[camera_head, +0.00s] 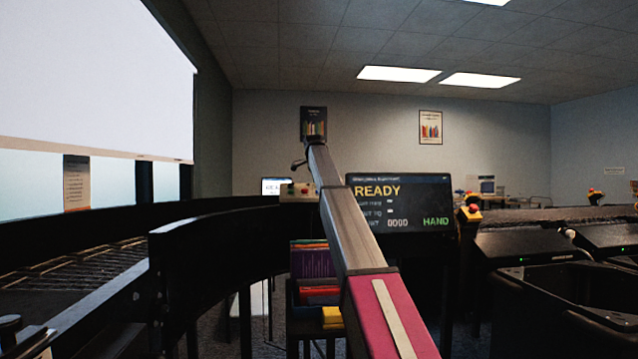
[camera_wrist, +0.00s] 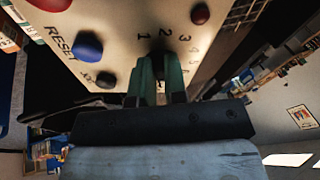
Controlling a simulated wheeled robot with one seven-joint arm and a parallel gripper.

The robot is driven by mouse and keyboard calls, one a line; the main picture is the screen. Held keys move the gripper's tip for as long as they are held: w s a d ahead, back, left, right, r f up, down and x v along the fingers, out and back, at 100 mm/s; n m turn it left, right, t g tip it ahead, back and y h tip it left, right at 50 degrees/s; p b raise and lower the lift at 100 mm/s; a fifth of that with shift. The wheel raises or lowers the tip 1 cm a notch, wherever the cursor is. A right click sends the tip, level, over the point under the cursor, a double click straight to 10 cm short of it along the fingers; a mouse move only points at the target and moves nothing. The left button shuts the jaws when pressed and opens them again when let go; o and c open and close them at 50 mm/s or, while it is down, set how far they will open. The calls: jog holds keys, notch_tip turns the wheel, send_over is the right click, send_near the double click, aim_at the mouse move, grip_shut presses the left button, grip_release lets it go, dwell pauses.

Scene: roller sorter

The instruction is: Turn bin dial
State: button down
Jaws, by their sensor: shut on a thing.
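The bin dial (camera_wrist: 158,56) is a dark knob on a beige control panel (camera_wrist: 118,22) in the wrist view. Printed numbers, including 1, 2, 3 and 4, curve around it. My gripper (camera_wrist: 160,70) has green-sided fingers, one on each side of the dial, and is shut on it. The fingers hide most of the dial, so I cannot tell which number it points to. In the head view the beige panel (camera_head: 290,190) shows small beside my arm, and the dial cannot be made out there.
In the head view a screen (camera_head: 400,203) reads READY and HAND. A curved black conveyor wall (camera_head: 215,240) stands left, and a book cart (camera_head: 312,285) stands below my arm.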

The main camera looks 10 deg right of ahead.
jog(key=shift+w+m+g, duration=0.1)
jog(key=shift+m+g, duration=0.2)
jog(key=shift+m, duration=1)
jog(key=c, duration=1.2)
grip_release()
jog(key=shift+o, duration=0.2)
jog(key=v, duration=1)
jog(key=shift+r, duration=0.4)
